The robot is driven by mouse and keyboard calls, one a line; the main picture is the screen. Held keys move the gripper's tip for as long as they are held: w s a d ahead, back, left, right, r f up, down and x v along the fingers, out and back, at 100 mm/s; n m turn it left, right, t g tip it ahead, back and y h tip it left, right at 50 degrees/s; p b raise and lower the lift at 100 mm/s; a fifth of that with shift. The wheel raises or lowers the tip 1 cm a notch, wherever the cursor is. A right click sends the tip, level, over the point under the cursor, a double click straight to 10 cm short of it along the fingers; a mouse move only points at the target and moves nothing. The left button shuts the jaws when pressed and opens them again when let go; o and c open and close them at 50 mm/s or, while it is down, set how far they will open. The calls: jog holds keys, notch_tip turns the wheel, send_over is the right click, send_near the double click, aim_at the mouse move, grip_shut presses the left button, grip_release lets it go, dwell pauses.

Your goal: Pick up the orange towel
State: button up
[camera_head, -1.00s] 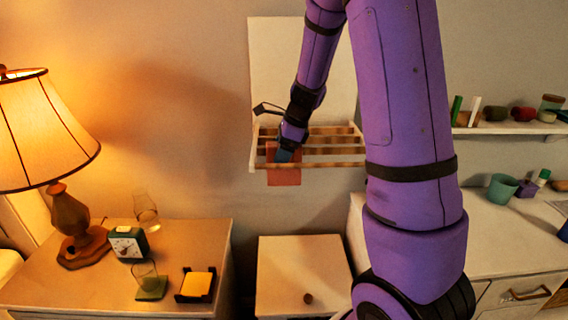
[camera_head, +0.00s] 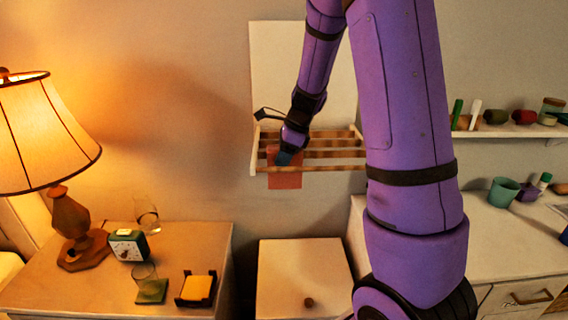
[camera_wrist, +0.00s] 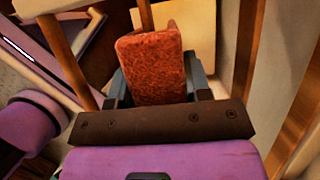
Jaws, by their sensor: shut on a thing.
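The orange towel (camera_head: 285,177) hangs over the front wooden rail of the wall rack (camera_head: 335,167), with its lower part below the rail. My gripper (camera_head: 284,158) is at the rack, at the towel's upper part. In the wrist view the towel (camera_wrist: 153,68) stands up between the two grey fingers of my gripper (camera_wrist: 158,85), one at each side of it. The gripper is shut on the towel. The fingertips are partly hidden by the towel.
The rack's wooden bars lie close on both sides of my gripper. Below are a small white cabinet (camera_head: 303,278) and, at left, a nightstand (camera_head: 105,285) with a lamp (camera_head: 45,135), clock (camera_head: 128,246) and glasses. A shelf (camera_head: 510,128) and dresser (camera_head: 500,245) stand at right.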

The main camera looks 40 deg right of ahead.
notch_tip(320, 180, up, 18)
jog(key=shift+r, duration=0.25)
dwell(0.6)
notch_tip(320, 180, up, 15)
dwell(1.2)
